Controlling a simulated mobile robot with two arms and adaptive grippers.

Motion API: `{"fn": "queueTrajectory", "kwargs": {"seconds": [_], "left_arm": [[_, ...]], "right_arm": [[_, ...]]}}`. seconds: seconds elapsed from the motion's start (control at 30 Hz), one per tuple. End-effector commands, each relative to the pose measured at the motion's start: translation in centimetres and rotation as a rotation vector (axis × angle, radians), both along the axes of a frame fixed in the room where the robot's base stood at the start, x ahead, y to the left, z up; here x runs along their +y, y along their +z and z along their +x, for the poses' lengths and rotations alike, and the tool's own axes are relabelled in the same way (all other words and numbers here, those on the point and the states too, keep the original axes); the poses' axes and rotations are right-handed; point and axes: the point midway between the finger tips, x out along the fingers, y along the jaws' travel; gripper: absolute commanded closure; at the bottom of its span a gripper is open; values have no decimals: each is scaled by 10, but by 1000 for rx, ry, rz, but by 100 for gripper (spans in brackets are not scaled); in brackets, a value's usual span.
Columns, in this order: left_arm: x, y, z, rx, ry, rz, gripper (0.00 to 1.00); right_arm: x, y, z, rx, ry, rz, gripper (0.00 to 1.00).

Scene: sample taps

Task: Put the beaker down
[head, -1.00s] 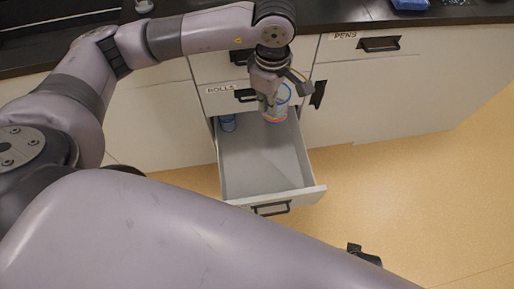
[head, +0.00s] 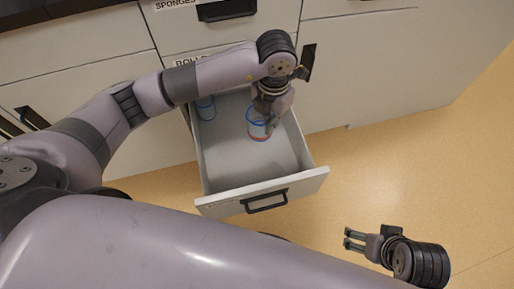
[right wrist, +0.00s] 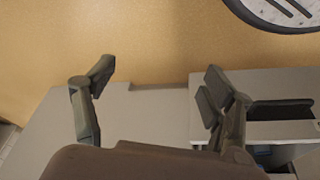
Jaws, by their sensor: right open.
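The beaker (head: 257,128), clear with a blue rim and an orange band low down, is inside the open drawer (head: 225,175), toward its back right. It looks upright; I cannot tell whether its base touches the drawer floor. My left gripper (head: 270,108) comes down from above and is shut on the beaker at its right side; its fingertips are partly hidden. My right gripper (head: 347,238) is open and empty over the floor, right of the drawer front. Its two spread fingers also show in the right wrist view (right wrist: 157,82).
Another blue-rimmed vessel (head: 206,108) stands at the drawer's back left. The drawer's front half is bare. A closed drawer labelled SPONGES (head: 225,25) is above. Open tan floor (head: 420,170) lies to the right.

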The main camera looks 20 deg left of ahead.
Motion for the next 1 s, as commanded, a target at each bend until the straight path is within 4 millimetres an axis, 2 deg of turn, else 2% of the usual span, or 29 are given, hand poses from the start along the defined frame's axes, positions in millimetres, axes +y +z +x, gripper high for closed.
{"fn": "queueTrajectory", "kwargs": {"seconds": [0.03, 0.13, 0.23, 0.5, 0.6, 0.8, 1.0], "left_arm": [[0, -17, -2, 7, 1, 1, 100], [0, -45, -2, 7, -1, 1, 100], [1, -72, -2, 6, -2, 2, 100], [0, -122, -1, 3, -3, 1, 100], [0, -133, -1, 3, -4, 1, 100], [0, -144, -1, 2, -5, 1, 100], [0, -167, -1, 3, -3, 1, 100]], "right_arm": [[0, -6, 0, 0, 0, 0, 24], [0, -12, 2, -6, 0, 1, 24], [7, -9, 25, -112, 9, 22, 24], [28, 18, 88, -422, 34, 88, 24], [32, 28, 101, -501, 40, 106, 24], [37, 39, 114, -579, 45, 122, 24], [46, 60, 135, -730, 55, 156, 24]]}}
